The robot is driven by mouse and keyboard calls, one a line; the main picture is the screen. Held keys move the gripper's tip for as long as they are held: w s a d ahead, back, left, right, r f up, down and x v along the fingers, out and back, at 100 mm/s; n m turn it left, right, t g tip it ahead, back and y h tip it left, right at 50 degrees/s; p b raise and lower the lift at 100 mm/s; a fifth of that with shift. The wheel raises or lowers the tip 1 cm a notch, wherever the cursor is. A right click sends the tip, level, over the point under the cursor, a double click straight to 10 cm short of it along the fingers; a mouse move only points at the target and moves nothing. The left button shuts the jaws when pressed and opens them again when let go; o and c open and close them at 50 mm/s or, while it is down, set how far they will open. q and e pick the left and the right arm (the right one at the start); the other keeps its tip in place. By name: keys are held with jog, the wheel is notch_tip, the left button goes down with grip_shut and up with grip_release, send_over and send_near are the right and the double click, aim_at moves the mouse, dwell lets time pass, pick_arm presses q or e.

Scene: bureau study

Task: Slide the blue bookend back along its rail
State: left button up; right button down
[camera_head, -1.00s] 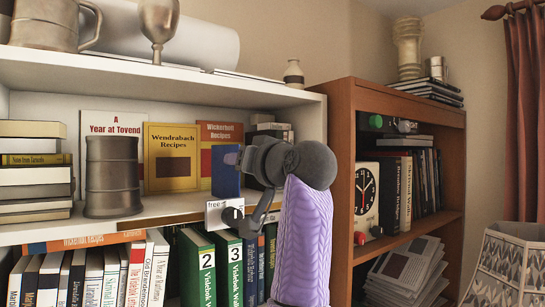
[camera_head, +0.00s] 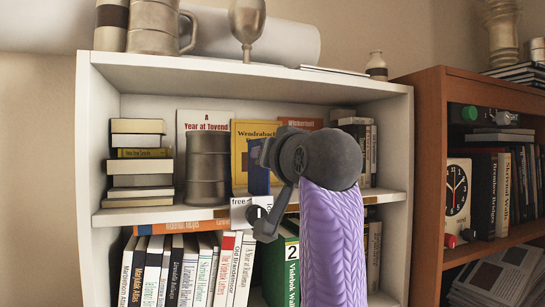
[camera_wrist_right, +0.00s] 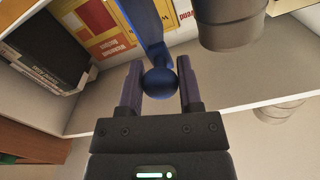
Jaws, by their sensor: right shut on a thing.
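The blue bookend (camera_head: 259,180) stands on the middle shelf of the white bookcase, in front of the yellow recipe book. My right gripper (camera_head: 270,152) is at its upper part, and my purple-sleeved arm hides the shelf to its right. In the right wrist view, the bookend's blue plate (camera_wrist_right: 144,22) ends at a round blue knob (camera_wrist_right: 158,82). The right gripper (camera_wrist_right: 160,70) is shut on this knob, one finger on each side. I cannot make out the rail clearly. My left gripper is not in view.
A grey metal tankard (camera_head: 208,168) stands left of the bookend, beside a book stack (camera_head: 140,165). The yellow book (camera_head: 240,140) is close behind. A brown bookcase (camera_head: 430,170) stands at the right.

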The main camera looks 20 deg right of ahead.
jog(key=shift+c, duration=1.3)
grip_release()
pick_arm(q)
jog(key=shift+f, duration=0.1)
pick_arm(e)
jog(key=shift+s, duration=0.1)
pick_arm(q)
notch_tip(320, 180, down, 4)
jog(key=b, duration=0.4)
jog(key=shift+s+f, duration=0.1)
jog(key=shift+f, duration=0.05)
pick_arm(e)
jog(key=s, duration=0.9)
jog(key=shift+s+d, duration=0.35)
jog(key=shift+d, duration=0.05)
